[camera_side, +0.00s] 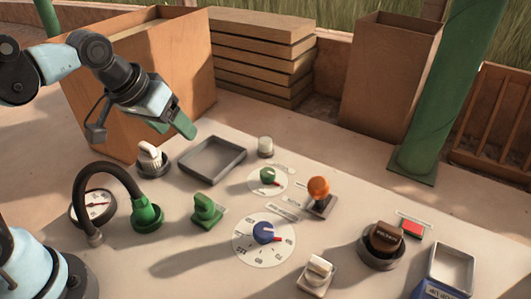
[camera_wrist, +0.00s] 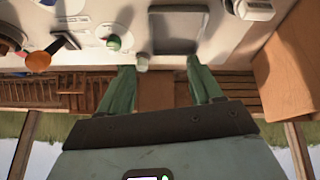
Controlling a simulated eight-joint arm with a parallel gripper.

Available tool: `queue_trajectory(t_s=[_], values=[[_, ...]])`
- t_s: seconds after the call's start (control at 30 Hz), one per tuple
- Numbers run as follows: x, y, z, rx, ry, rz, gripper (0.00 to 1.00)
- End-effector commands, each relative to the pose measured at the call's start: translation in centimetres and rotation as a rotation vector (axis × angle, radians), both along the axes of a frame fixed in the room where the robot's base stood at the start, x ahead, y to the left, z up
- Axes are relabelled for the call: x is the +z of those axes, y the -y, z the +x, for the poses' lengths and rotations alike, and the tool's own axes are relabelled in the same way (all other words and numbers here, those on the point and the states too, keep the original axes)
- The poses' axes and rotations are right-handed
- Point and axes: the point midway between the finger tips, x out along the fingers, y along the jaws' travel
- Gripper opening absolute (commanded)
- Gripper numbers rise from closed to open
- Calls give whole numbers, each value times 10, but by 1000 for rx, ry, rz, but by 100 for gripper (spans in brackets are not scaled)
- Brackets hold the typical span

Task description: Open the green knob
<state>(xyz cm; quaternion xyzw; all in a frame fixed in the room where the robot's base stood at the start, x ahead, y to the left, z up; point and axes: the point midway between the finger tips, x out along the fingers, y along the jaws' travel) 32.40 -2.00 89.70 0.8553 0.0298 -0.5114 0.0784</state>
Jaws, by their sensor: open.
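The green knob (camera_side: 268,175) sits on a small round white dial with a red pointer, near the middle of the table. It also shows in the wrist view (camera_wrist: 113,43) at the upper left, outside the span of the fingers. A larger green handle-shaped piece (camera_side: 207,210) stands to its left and nearer the camera. My gripper (camera_side: 178,125) is above the table's back left part, up and to the left of the knob. Its green fingers (camera_wrist: 160,68) are apart with nothing between them, and they touch nothing that I can see.
A grey tray (camera_side: 240,168) lies beside the knob, with a small pale cylinder (camera_side: 265,147) behind. An orange-topped lever (camera_side: 318,188) stands close on the right, a blue knob dial (camera_side: 250,255) in front. A black hose (camera_side: 105,170) arches at left. A large box (camera_side: 185,60) stands behind my gripper.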

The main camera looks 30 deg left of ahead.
Motion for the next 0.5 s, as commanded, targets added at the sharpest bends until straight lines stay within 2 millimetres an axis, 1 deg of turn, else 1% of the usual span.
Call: queue_trajectory(t_s=[0.03, 0.23, 0.37, 0.5], values=[[6, 7, 12, 25, -30, -20, 65], [15, 32, 50, 160, -159, -91, 65], [14, 52, 74, 254, -241, -121, 65], [7, 74, 99, 360, -325, -138, 65]])
